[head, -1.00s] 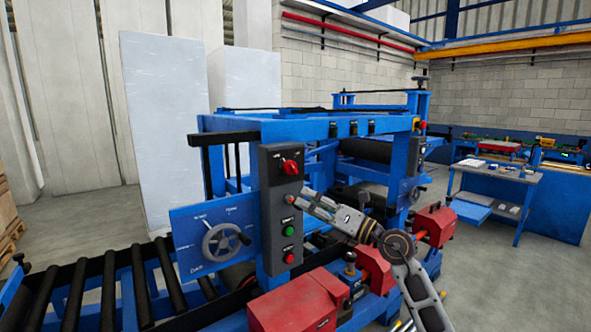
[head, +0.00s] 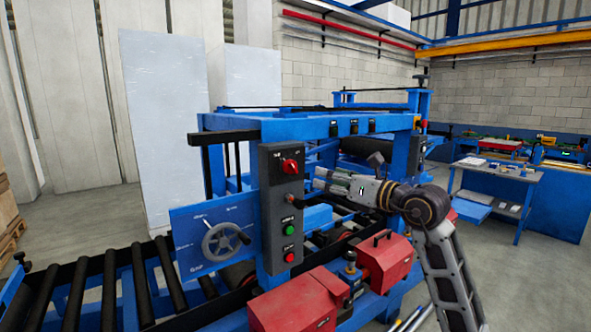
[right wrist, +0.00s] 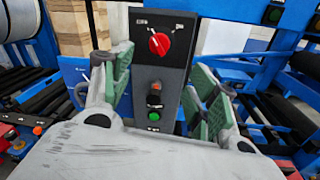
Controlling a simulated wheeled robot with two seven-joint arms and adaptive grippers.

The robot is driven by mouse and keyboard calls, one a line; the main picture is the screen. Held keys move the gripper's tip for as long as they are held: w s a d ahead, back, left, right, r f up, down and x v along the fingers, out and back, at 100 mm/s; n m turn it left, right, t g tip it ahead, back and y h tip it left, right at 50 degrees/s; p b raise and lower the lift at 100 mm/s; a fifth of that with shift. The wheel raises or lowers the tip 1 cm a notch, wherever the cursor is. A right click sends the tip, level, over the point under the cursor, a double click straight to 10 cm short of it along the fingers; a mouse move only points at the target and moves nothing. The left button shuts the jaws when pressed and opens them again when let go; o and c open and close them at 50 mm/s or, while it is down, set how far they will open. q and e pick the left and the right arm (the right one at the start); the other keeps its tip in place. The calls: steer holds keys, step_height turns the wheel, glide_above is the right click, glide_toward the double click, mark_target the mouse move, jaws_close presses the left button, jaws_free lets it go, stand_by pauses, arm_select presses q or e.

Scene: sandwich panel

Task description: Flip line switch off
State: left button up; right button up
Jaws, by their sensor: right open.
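The line switch is a red rotary knob (head: 290,166) at the top of a dark grey control box (head: 281,207) on the blue machine. In the right wrist view the red knob (right wrist: 159,43) is ahead, above and between the fingers, its white mark tilted. A green button (head: 289,230) and a red button (head: 289,257) sit below it. My right gripper (head: 312,185) is just right of the box, slightly below the knob. In the right wrist view it (right wrist: 158,90) is open, with green-padded fingers apart and nothing between them. My left gripper is out of view.
A handwheel (head: 222,242) on a blue plate is left of the box. Black rollers (head: 110,285) run at lower left. Red housings (head: 386,258) and blue machine frame lie below my right arm. A grey side table (head: 495,172) stands at right.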

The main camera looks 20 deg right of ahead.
steer(key=p, duration=0.2)
glide_toward(296, 168)
steer(key=x, duration=0.3)
steer(key=p+x, duration=0.1)
steer(key=x, duration=0.4)
steer(key=shift+w+a, duration=0.15)
steer(key=shift+w, duration=0.05)
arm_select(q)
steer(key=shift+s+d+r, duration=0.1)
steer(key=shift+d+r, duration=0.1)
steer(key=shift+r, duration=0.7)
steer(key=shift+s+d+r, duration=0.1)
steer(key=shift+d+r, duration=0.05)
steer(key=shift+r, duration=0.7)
arm_select(e)
steer(key=shift+x, duration=0.8)
steer(key=c, duration=1)
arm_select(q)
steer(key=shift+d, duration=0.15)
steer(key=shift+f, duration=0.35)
arm_select(e)
steer(key=shift+n, duration=0.5)
arm_select(q)
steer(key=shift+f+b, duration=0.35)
steer(key=shift+b, duration=0.1)
arm_select(e)
steer(key=shift+n, duration=0.6)
